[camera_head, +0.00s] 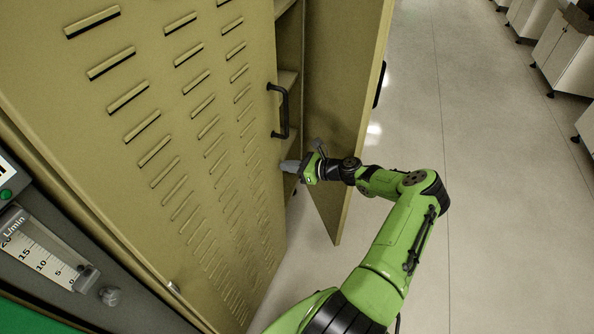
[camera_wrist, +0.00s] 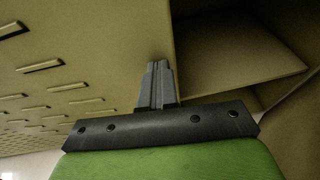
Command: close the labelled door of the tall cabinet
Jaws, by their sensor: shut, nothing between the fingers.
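The tall cabinet (camera_head: 190,130) is olive-yellow, with rows of slots on its left door and a black handle (camera_head: 283,112) near that door's free edge. The right door (camera_head: 345,90) stands open, swung outward, with its inner face showing. No label can be seen on either door. My gripper (camera_head: 284,166) is low at the opening, by the edge of the slotted door and left of the open door. In the wrist view my gripper (camera_wrist: 157,68) is shut and empty, its fingertips close to the slotted door's edge (camera_wrist: 165,40); I cannot tell whether they touch.
Shelves (camera_wrist: 240,68) show inside the opening. A grey panel with a flow gauge (camera_head: 45,252) stands at the lower left. White wheeled cabinets (camera_head: 562,50) stand at the upper right. The pale floor (camera_head: 500,200) right of the open door is clear.

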